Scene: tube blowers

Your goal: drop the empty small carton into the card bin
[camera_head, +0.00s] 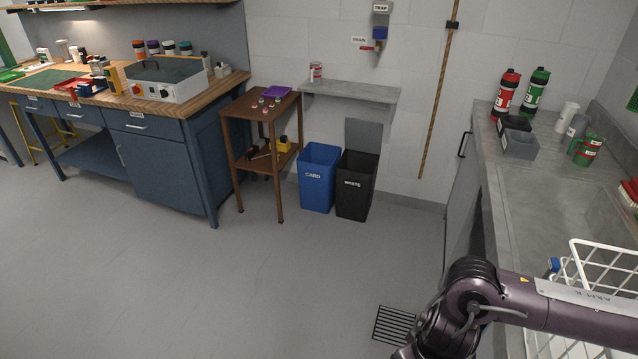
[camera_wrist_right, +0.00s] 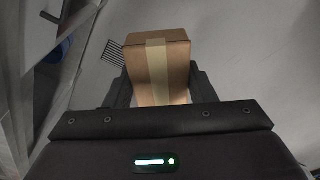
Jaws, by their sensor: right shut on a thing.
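The small carton (camera_wrist_right: 174,58) is a brown cardboard box with a pale tape strip. In the right wrist view it sits between the two dark fingers of my right gripper (camera_wrist_right: 160,88), which is shut on it. Its inside does not show. In the head view my right arm comes in at the lower right, and its gripper and the carton are out of sight below the frame. The card bin (camera_head: 317,180) is blue, open-topped and labelled CARD, and stands on the floor by the back wall, well away from my right arm. My left gripper is not in view.
A black WASTE bin (camera_head: 356,188) with a raised grey lid stands right of the card bin. A brown wooden stand (camera_head: 262,112) is to its left, and a grey wall shelf (camera_head: 350,94) is above. The floor (camera_head: 250,270) in front is clear, with a drain grate (camera_head: 394,325).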

